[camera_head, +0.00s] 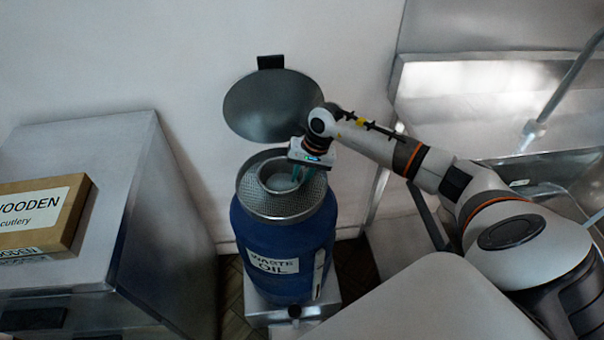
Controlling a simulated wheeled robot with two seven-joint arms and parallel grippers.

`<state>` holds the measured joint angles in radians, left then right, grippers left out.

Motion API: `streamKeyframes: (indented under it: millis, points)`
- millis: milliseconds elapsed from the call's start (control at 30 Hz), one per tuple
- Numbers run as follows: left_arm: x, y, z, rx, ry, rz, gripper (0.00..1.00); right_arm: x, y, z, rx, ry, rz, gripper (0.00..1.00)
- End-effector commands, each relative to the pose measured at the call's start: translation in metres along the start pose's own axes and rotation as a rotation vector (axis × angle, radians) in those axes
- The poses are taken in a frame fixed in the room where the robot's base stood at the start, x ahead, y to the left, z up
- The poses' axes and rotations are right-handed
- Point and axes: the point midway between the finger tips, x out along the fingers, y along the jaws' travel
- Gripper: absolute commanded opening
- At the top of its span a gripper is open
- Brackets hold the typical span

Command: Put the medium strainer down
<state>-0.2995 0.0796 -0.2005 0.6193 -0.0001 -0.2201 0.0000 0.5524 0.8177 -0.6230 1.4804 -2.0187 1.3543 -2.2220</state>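The medium strainer (268,184) appears as a small round metal bowl with a raised rim. It is inside or just above the wide perforated metal basin (285,207) on top of the blue waste oil drum (287,240); I cannot tell whether it rests there. My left gripper is not in view.
A round metal lid (272,105) stands open behind the drum against the wall. A steel cabinet (100,180) on the left carries a wooden cutlery box (40,215). A steel sink unit (490,100) stands at the right. The drum sits on a low platform (330,293).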

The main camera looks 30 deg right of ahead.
Motion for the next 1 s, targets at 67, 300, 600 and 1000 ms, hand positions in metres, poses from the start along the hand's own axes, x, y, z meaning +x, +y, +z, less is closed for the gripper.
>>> streamKeyframes:
  millis: [67,300,600,1000]
  points:
    - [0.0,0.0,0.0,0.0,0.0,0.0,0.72,0.0,0.0,0.0,0.0,0.0,0.0,0.24]
    - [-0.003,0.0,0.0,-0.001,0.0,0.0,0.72,-0.002,0.001,0.0,0.0,0.0,0.0,0.24]
    - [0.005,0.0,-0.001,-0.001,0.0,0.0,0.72,-0.048,0.0,0.002,-0.003,-0.007,0.001,0.24]
    - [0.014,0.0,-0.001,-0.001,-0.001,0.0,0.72,-0.116,0.001,0.001,-0.001,-0.002,0.001,0.24]
